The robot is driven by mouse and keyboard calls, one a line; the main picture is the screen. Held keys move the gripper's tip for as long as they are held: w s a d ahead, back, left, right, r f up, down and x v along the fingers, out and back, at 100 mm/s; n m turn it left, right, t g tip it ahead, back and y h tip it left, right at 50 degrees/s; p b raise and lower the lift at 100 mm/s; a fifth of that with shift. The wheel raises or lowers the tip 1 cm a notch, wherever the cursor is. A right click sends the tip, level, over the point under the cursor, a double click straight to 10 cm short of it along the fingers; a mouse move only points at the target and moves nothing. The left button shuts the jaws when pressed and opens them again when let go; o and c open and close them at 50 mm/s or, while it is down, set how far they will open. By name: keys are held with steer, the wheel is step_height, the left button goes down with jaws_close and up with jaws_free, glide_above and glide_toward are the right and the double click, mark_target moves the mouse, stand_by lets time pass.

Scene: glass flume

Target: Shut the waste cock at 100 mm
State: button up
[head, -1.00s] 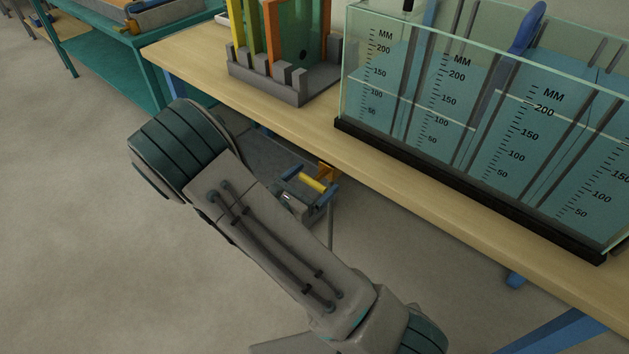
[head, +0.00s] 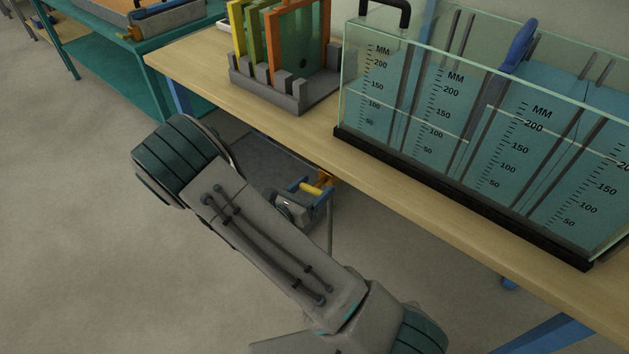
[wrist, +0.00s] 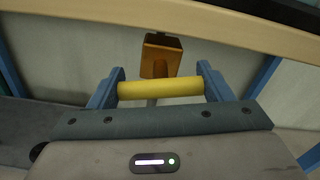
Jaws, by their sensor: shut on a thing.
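The waste cock has a brass-orange body (wrist: 160,57) under the bench edge and a yellow handle (wrist: 160,88), which lies level across the wrist view. My gripper (wrist: 160,90) is shut on the yellow handle, with one blue finger at each end of it. In the head view my gripper (head: 308,190) is below the bench's front edge, and the yellow handle (head: 318,188) shows partly between its fingers. The glass flume tank (head: 480,140) stands on the bench with millimetre scales and bluish water. I cannot read the water level firmly from this angle.
The wooden bench top (head: 215,75) runs just above the cock and my gripper. A grey rack (head: 285,92) with coloured plates stands left of the tank. A teal table (head: 105,62) is at the back left. The floor (head: 75,230) at left is clear.

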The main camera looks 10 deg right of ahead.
steer(key=shift+w+a+n, duration=0.1)
steer(key=shift+n, duration=0.4)
steer(key=o, duration=1)
steer(key=shift+a, duration=0.1)
steer(key=v, duration=1.3)
steer(key=shift+s+a, duration=0.25)
steer(key=shift+s, duration=0.05)
